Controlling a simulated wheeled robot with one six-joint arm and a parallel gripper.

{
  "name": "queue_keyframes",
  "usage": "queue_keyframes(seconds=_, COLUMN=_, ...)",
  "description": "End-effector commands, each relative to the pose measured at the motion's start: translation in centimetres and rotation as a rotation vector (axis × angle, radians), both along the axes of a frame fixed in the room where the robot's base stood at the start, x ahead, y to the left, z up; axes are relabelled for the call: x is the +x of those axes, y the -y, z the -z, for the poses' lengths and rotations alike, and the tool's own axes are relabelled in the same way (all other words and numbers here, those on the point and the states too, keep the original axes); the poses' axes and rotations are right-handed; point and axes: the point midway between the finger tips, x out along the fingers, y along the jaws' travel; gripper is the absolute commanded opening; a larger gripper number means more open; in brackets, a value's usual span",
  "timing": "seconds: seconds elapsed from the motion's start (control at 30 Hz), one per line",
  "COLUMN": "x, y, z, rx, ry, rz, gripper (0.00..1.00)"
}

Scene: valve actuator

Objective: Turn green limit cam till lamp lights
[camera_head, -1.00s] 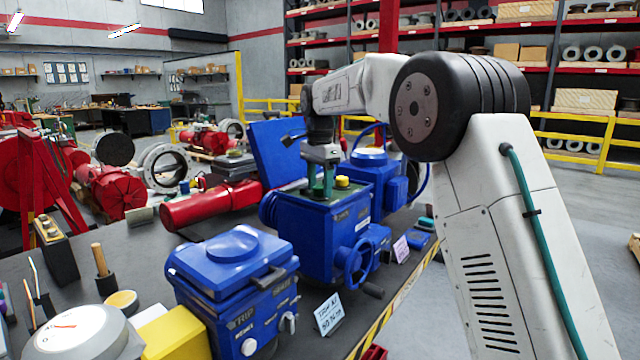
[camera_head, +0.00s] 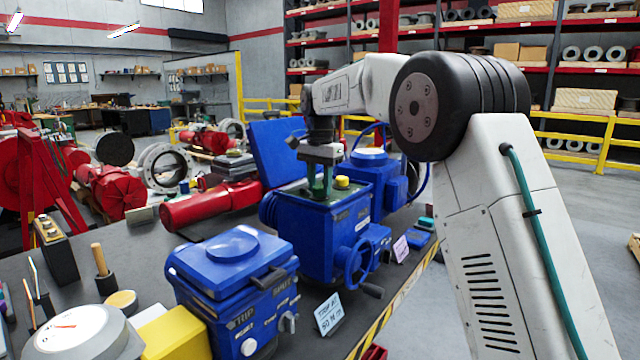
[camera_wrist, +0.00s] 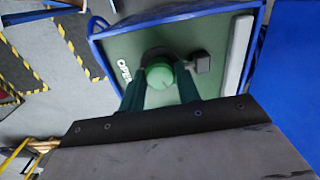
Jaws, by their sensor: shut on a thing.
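The green limit cam (camera_wrist: 160,74) is a round green knob on the dark green panel (camera_wrist: 110,48) inside the open blue actuator housing. My gripper (camera_wrist: 160,86) points down into the housing with one finger on each side of the cam, shut on it. In the head view my gripper (camera_head: 320,186) reaches the top of the blue actuator (camera_head: 312,238), and its fingers mostly hide the green cam. A yellow cam (camera_head: 342,182) stands just right of the fingers. White lettering (camera_wrist: 124,70) is on the panel. I cannot make out a lit lamp.
A dark block (camera_wrist: 201,62) sits close beside the green cam. The raised blue cover (camera_head: 278,152) stands behind the housing, with a red cylinder (camera_head: 212,207) to its left. A handwheel (camera_head: 356,260) juts from the front. Another blue box (camera_head: 236,290) is nearer.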

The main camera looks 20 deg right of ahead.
Motion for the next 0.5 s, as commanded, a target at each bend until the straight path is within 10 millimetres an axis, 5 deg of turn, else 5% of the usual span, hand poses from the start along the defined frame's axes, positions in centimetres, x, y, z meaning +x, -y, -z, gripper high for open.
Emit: queue_keyframes(seconds=0.5, x=0.06, y=-0.01, z=-0.16, rx=0.0, ry=0.005, rz=-0.489, gripper=0.1)
